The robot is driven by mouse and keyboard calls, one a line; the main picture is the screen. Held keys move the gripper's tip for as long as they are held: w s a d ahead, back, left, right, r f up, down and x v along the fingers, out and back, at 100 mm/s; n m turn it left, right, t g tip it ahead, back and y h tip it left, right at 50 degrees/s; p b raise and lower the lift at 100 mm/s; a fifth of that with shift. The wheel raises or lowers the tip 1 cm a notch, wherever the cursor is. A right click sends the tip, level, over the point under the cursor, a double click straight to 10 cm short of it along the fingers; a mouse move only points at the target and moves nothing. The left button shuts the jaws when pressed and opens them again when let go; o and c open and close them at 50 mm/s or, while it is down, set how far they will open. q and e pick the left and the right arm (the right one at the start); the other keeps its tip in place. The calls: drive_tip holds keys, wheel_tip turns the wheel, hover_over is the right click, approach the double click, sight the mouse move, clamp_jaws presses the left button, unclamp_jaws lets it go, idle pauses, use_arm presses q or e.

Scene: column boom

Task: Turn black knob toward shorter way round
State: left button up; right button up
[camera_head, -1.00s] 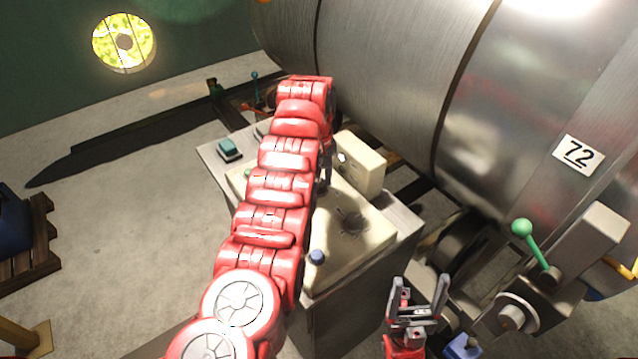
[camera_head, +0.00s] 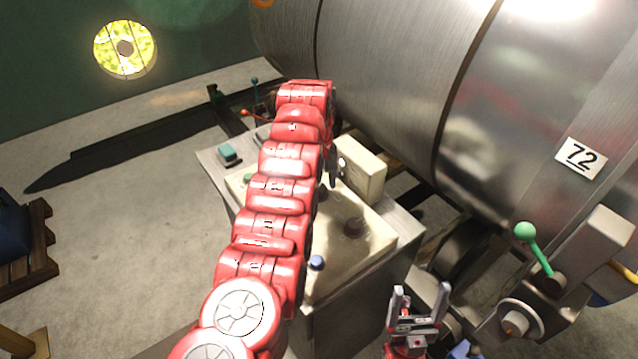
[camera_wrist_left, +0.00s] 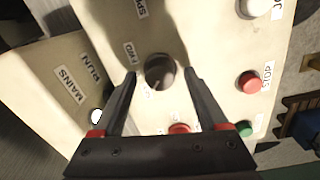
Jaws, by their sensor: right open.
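In the left wrist view the black knob (camera_wrist_left: 160,72) sits on a cream panel, between and just beyond my left gripper's fingertips (camera_wrist_left: 160,74). A gap shows on each side of the knob, so the fingers are open and not pressed on it. In the head view my left gripper (camera_head: 332,170) points down over the panel (camera_head: 335,265), beside a cream box, and my red arm covers much of the panel. My right gripper (camera_head: 418,312) is open and empty, right of the console.
The cream box (camera_head: 362,168) stands close beside my left gripper. Red (camera_wrist_left: 250,82) and green (camera_wrist_left: 245,129) buttons lie near the fingers in the wrist view. A large metal drum (camera_head: 400,80) and a green-knobbed lever (camera_head: 526,232) stand at the right.

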use_arm(q)
drive_tip(key=shift+r, duration=0.1)
drive_tip(key=shift+r, duration=0.35)
wheel_tip(320, 180, up, 16)
drive_tip(key=p, duration=0.5)
drive_tip(key=shift+s+a+r, duration=0.15)
drive_tip(key=shift+a+r, duration=0.1)
drive_tip(key=shift+a, duration=0.05)
